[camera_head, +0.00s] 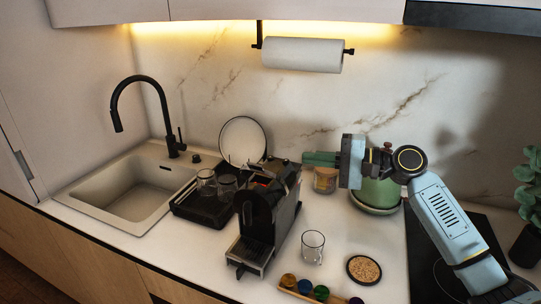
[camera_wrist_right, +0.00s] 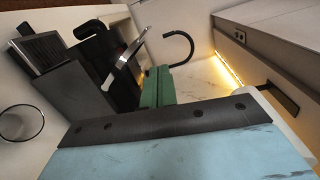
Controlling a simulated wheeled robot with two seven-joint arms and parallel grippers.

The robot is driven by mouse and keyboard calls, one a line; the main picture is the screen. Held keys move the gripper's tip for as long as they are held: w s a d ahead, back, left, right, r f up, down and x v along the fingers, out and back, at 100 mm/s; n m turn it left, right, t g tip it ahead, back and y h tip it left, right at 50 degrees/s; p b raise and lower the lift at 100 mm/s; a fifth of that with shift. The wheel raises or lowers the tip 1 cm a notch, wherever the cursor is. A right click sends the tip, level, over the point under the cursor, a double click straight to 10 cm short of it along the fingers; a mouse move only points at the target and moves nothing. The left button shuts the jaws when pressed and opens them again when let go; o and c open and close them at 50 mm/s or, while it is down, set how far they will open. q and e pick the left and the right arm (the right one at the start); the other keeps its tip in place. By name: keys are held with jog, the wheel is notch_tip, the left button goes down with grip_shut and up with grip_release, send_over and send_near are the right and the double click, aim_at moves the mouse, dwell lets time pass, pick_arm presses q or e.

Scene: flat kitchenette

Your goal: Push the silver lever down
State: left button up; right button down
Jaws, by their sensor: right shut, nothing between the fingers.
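The black coffee machine (camera_head: 262,215) stands on the white counter right of the sink. The silver lever (camera_wrist_right: 128,62) shows in the right wrist view, tilted up from the top of the machine. In the head view the lever (camera_head: 262,172) is small and hard to make out. My right gripper (camera_head: 306,158) is shut and empty, with green fingers pointing left, just right of and above the back of the machine. In the right wrist view its fingers (camera_wrist_right: 158,88) appear beside the lever, with a visible gap. My left gripper is not in view.
A black rack (camera_head: 203,210) with glasses stands left of the machine. A glass (camera_head: 313,246), a jar (camera_head: 325,180), a green pot (camera_head: 376,194), a round dish (camera_head: 364,269) and a capsule holder (camera_head: 290,288) stand to its right. A paper towel roll (camera_head: 301,54) hangs above.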

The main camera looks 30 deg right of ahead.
jog(key=w+a+r+n+g+y+p, duration=0.1)
jog(key=w+a+r+n+g+p, duration=0.1)
jog(key=w+a+n+p, duration=0.4)
jog(key=a+f+n, duration=0.2)
jog(key=shift+w+a+f+n, duration=0.2)
jog(key=shift+a+f+n, duration=0.15)
jog(key=shift+f+n, duration=0.05)
dwell(0.4)
jog(key=shift+f+b, duration=0.1)
jog(key=shift+b, duration=0.3)
jog(key=shift+s+a+f+n+t+h+b, duration=0.35)
jog(key=shift+s+a+f+n+b, duration=0.3)
jog(key=shift+a+n+b, duration=0.35)
jog(key=s+a+f+n+h+b, duration=0.2)
jog(key=s+a+f+n+b, duration=0.1)
jog(key=f+n+b, duration=0.2)
jog(key=shift+a+f+b, duration=0.15)
jog(key=shift+a+b, duration=0.2)
jog(key=shift+b, duration=0.1)
